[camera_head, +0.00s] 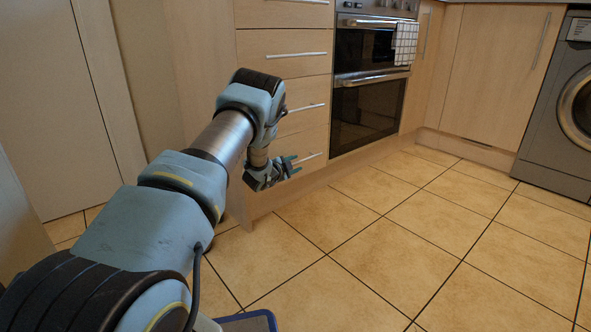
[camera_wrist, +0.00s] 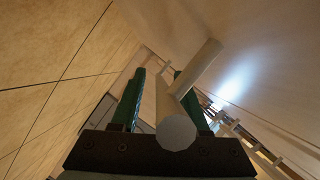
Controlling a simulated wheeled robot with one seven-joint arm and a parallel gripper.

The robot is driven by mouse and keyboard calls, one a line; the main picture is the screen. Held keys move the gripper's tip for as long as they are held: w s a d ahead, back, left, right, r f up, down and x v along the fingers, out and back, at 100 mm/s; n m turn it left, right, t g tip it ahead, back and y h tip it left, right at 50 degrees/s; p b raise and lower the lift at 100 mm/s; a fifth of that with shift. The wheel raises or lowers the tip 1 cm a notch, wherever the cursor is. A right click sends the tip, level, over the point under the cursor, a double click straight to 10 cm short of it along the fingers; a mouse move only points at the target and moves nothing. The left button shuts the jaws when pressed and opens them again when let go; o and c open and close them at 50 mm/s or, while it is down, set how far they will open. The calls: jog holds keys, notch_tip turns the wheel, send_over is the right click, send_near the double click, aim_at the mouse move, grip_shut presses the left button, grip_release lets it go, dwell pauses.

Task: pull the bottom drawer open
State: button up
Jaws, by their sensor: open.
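The bottom drawer (camera_head: 316,140) is the lowest wooden front in the stack left of the oven, and it looks shut. Its pale bar handle (camera_head: 312,155) shows just right of my gripper (camera_head: 292,164); the rest is hidden behind the gripper. In the wrist view, the handle (camera_wrist: 178,131) is a round bar with its near end facing the camera. It lies between the two green fingers of my gripper (camera_wrist: 160,76). The fingers are open, one on each side of the bar, and I cannot tell whether either touches it.
Several more drawers with bar handles (camera_head: 296,55) are stacked above. An oven (camera_head: 368,110) with a checked towel (camera_head: 405,43) stands to the right, and a grey washing machine (camera_head: 560,110) at far right. The tiled floor (camera_head: 390,235) before the drawers is clear.

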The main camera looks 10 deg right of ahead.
jog(key=shift+w+d, duration=0.2)
jog(key=shift+d, duration=0.05)
jog(key=shift+c, duration=0.4)
grip_shut()
dwell(0.9)
